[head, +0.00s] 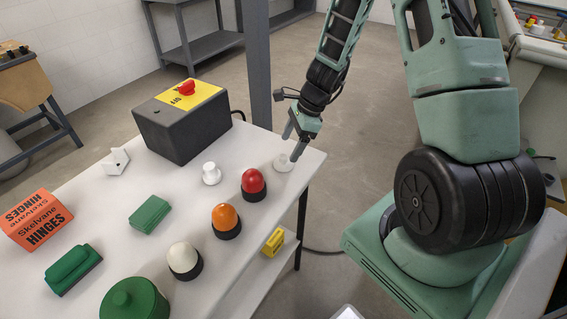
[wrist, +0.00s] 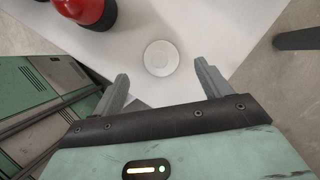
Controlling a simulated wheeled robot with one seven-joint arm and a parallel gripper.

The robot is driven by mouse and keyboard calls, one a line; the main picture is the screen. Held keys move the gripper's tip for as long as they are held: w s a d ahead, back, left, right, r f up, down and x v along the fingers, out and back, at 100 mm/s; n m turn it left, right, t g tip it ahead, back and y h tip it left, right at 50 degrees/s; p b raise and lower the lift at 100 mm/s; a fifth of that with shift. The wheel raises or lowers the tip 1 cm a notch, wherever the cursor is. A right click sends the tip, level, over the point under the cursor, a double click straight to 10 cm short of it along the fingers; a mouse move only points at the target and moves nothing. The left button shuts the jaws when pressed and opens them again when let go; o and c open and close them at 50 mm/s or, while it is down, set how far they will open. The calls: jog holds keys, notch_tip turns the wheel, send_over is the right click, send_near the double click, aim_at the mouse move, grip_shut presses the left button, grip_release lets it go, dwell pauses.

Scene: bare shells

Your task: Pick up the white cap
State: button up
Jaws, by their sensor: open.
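A small white cap (head: 284,163) sits on the white table near its right corner. In the wrist view the white cap (wrist: 161,58) is a round disc, just beyond and between my fingertips. My gripper (head: 294,145) is above the cap in the head view, pointing down at it. My gripper (wrist: 160,82) shows two grey fingers spread apart with nothing between them. A second white piece (head: 211,173), stepped and knob-like, stands to the left of the cap on the table.
A red dome (head: 253,183) on a black base stands close to the cap, also in the wrist view (wrist: 84,8). Orange (head: 225,219) and white (head: 184,259) domes follow. A grey box with a red button (head: 182,122) stands at the back. The table edge is near the cap.

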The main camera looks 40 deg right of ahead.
aim_at(284, 156)
jog(key=shift+x, duration=2.75)
jog(key=shift+a, duration=0.1)
jog(key=c, duration=1.1)
jog(key=shift+o, duration=0.2)
jog(key=shift+r, duration=0.1)
